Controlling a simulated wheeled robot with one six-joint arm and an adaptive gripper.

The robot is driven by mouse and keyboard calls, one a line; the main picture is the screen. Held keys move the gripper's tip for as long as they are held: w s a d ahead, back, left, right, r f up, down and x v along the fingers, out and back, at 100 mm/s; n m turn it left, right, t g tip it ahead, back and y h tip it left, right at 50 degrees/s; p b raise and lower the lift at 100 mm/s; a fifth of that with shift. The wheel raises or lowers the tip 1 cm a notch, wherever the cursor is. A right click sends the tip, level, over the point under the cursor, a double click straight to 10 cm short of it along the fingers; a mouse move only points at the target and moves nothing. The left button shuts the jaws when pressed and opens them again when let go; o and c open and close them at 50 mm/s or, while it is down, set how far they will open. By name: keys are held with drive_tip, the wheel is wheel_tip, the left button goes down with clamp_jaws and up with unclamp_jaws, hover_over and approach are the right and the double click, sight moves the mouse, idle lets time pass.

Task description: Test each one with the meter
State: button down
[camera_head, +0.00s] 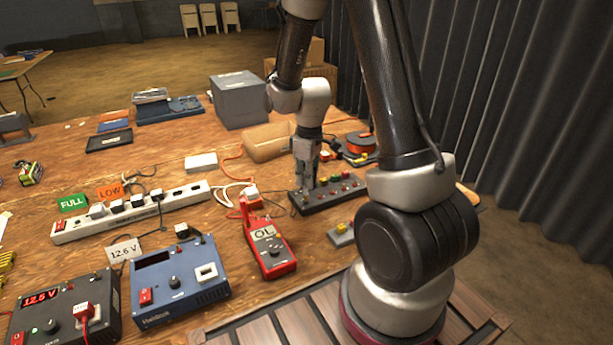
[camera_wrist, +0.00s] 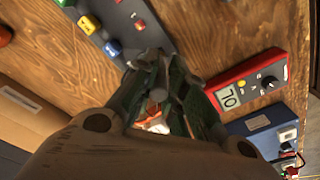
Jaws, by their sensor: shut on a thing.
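A red meter (camera_head: 282,268) lies on the bench and its display reads OL. It also shows in the wrist view (camera_wrist: 240,82). My gripper (camera_head: 308,188) is over the left end of a dark terminal strip (camera_head: 345,196) with coloured knobs. In the wrist view my gripper (camera_wrist: 158,78) is shut on a small grey piece (camera_wrist: 153,73) at the strip's edge; what it is, and whether it is seated in the strip, I cannot tell. A green FULL card (camera_head: 72,203) and an orange LOW card (camera_head: 110,191) stand behind a white power strip (camera_head: 65,231).
A blue supply box (camera_head: 160,313) and a dark supply box (camera_head: 98,290) reading 12.5 V stand at the front left. A 12.6 V card (camera_head: 123,250) stands behind them. Cables run near the meter. A small grey block (camera_head: 341,236) lies right of the meter. A grey box (camera_head: 240,100) stands behind.

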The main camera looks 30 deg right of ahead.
drive_tip(key=shift+f, duration=0.6)
idle(0.8)
drive_tip(key=c, duration=1.4)
unclamp_jaws()
drive_tip(key=shift+o, duration=0.3)
drive_tip(key=shift+o, duration=1.3)
drive_tip(key=shift+r, duration=3.75)
